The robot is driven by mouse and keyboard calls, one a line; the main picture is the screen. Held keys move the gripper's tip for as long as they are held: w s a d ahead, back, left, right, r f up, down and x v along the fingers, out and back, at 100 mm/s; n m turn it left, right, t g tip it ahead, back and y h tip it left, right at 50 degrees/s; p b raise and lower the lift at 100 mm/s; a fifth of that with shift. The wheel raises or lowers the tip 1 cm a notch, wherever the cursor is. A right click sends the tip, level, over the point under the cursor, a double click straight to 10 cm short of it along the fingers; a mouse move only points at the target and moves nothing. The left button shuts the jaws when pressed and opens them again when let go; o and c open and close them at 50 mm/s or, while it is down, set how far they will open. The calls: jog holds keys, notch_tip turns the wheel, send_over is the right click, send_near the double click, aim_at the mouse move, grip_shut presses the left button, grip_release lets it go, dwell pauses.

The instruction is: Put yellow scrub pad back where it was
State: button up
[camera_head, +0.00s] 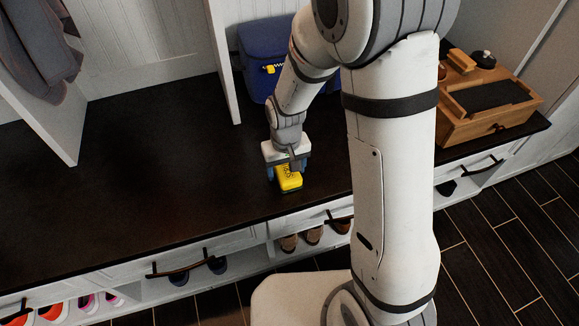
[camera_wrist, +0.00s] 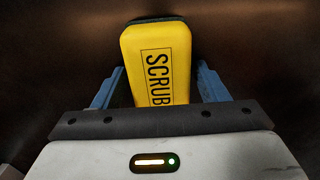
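The yellow scrub pad (camera_head: 289,178) is a small block with a dark underside and black SCRUB lettering. It is at the front of the dark bench top (camera_head: 130,175), under my gripper (camera_head: 283,172). In the wrist view the pad (camera_wrist: 158,65) lies between the two blue fingers of my gripper (camera_wrist: 159,78), its far end reaching past the fingertips. Dark gaps show beside the pad nearer the palm; at the tips the fingers are very close to it. I cannot tell whether they press on it. The pad's near end is hidden behind the gripper's dark front bar.
A wooden box (camera_head: 487,95) with brushes stands at the bench's right end. The bench left of the pad is clear. Shoes (camera_head: 313,235) sit in cubbies below.

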aim_at(287, 167)
jog(key=shift+o, duration=0.8)
notch_tip(287, 167, up, 12)
jog(key=r+p, duration=0.1)
jog(key=p, duration=0.3)
jog(key=s+d+r+m, duration=0.1)
jog(key=s+d+r, duration=0.3)
jog(key=s+d, duration=0.2)
jog(key=s+d+r+m+t, duration=0.1)
jog(key=s+d+r+m, duration=0.1)
jog(key=s+d+r, duration=0.2)
jog(key=s+d, duration=0.2)
jog(key=d, duration=0.1)
jog(key=shift+s+d+r, duration=0.2)
jog(key=shift+s, duration=0.15)
